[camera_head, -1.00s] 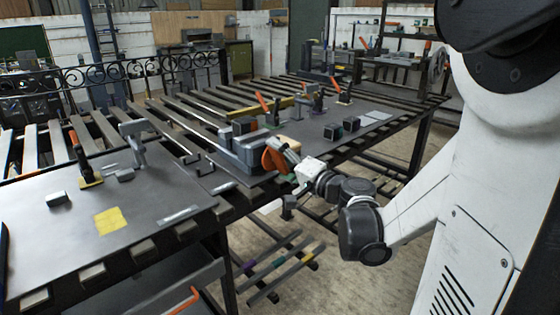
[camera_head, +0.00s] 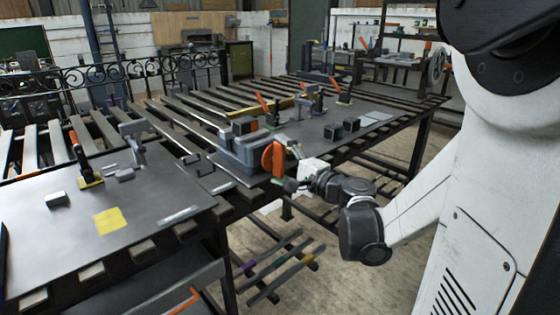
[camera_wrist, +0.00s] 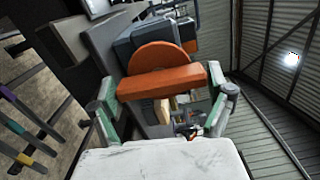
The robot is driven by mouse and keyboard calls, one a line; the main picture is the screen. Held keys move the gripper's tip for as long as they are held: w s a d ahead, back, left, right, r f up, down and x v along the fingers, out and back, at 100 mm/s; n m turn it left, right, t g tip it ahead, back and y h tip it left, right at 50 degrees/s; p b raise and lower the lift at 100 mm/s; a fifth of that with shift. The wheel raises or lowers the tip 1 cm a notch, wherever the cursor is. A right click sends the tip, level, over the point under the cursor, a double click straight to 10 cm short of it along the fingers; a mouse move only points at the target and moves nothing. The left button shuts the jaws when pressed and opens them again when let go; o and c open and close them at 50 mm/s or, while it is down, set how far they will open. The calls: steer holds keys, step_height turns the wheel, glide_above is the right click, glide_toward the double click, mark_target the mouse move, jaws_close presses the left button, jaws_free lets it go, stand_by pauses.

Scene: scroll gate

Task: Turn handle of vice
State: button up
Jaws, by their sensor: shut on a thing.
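The grey vice (camera_head: 240,152) stands at the front edge of the long bench, and its orange handle (camera_head: 272,157) faces my arm. In the wrist view the handle (camera_wrist: 165,62) is a round disc with a thick straight bar (camera_wrist: 162,81) across it. My gripper (camera_head: 288,168) is at the handle from the front. In the wrist view my gripper (camera_wrist: 166,88) has one green-and-grey finger at each end of the bar, and it is shut on the handle. The vice body (camera_wrist: 145,38) is partly hidden behind the disc.
Clamps with orange grips and small dark blocks (camera_head: 333,131) stand farther along the bench. A left table (camera_head: 150,215) holds a yellow square (camera_head: 108,220) and a clamp (camera_head: 84,165). Coloured bars (camera_head: 280,262) lie low under the bench. Open floor lies in front.

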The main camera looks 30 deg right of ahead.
stand_by(0.4)
steer(key=o, duration=1)
steer(key=shift+o, duration=0.2)
steer(key=shift+s, duration=0.1)
steer(key=s+d, duration=0.2)
steer(key=s, duration=0.9)
steer(key=shift+s+d, duration=0.15)
steer(key=shift+s, duration=0.2)
